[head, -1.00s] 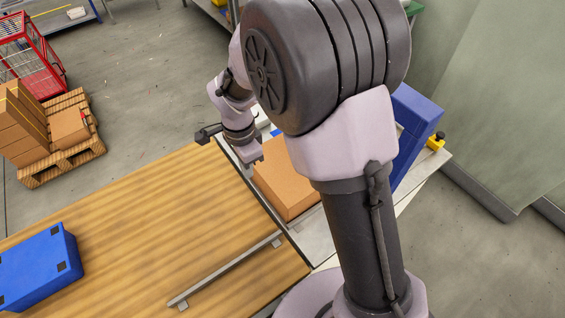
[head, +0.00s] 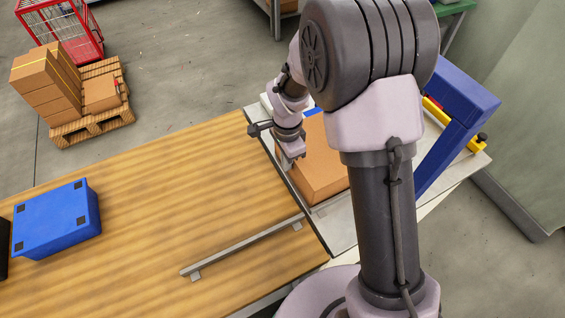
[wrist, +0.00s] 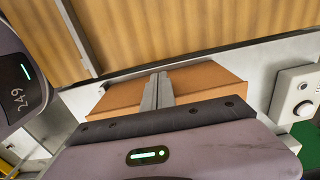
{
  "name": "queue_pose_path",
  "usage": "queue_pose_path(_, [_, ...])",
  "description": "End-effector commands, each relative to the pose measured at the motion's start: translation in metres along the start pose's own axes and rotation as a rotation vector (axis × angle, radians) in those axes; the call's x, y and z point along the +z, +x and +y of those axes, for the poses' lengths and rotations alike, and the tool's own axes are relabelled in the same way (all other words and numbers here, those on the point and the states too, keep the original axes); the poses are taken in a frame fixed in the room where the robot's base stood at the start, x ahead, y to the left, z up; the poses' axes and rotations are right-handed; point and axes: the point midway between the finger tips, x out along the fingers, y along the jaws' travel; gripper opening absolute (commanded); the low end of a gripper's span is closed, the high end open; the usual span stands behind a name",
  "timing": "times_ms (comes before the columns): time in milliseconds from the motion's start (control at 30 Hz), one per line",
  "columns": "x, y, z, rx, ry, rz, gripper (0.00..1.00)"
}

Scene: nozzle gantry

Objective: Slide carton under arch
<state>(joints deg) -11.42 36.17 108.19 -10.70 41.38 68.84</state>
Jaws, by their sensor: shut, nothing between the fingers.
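The brown carton (head: 318,178) lies on the pale bench beside the wooden table, partly hidden by my arm in the head view. It also shows in the wrist view (wrist: 205,80), behind and below my fingers. My gripper (head: 296,163) is shut and empty at the carton's table-side edge in the head view. In the wrist view its two fingers (wrist: 157,88) are pressed together and overlap the carton; I cannot tell whether they touch it. The blue arch (head: 457,118) stands on the bench to the right, partly hidden behind my arm.
A metal rail (head: 245,245) lies on the wooden table (head: 150,190) near the bench. A blue box (head: 55,220) sits at the table's left. A yellow part (head: 465,138) is beside the arch. Stacked cartons on a pallet (head: 92,120) stand on the floor.

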Motion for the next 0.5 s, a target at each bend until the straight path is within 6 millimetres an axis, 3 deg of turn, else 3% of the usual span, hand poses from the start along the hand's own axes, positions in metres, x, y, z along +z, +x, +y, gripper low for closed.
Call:
queue_pose_path(233, [-0.009, 0.000, 0.000, 0.000, 0.002, 0.000, 0.00])
queue_pose_path(500, [-0.076, -0.001, 0.000, 0.000, 0.006, 0.000, 0.00])
